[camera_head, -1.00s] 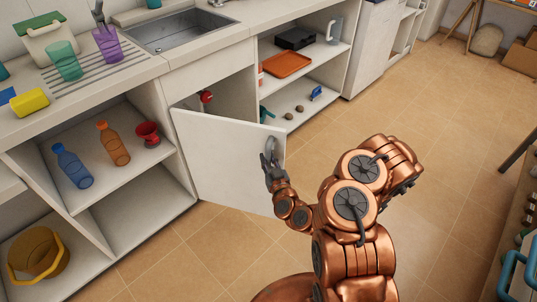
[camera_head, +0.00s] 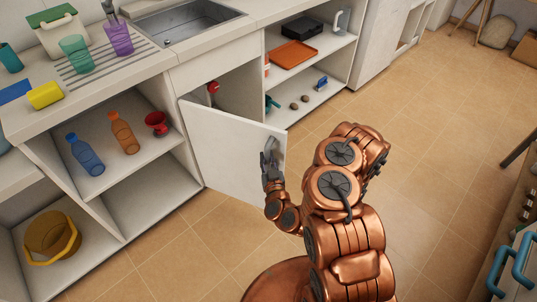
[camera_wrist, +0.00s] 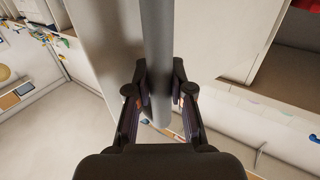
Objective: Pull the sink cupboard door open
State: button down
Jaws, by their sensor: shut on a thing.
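The white sink cupboard door (camera_head: 232,150) stands partly open under the sink (camera_head: 183,20), hinged on its left side and swung out toward me. My gripper (camera_head: 270,165) is at the door's free right edge, shut on its grey handle (camera_head: 271,150). In the wrist view the handle (camera_wrist: 157,50) runs as an upright grey bar between the two fingers of my gripper (camera_wrist: 159,100). A red thing (camera_head: 213,88) shows in the gap behind the door. The rest of the cupboard's inside is mostly hidden.
Open shelves left of the door hold a blue bottle (camera_head: 85,154), an orange bottle (camera_head: 123,132) and a red funnel-like thing (camera_head: 156,123). Right shelves hold an orange tray (camera_head: 292,54). A yellow bucket (camera_head: 51,238) sits low left. Tiled floor (camera_head: 430,120) is free to the right.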

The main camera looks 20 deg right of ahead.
jog(key=shift+s+a+p, duration=0.25)
jog(key=shift+p, duration=0.05)
dwell(0.6)
jog(key=c, duration=1)
grip_release()
jog(key=shift+c, duration=0.2)
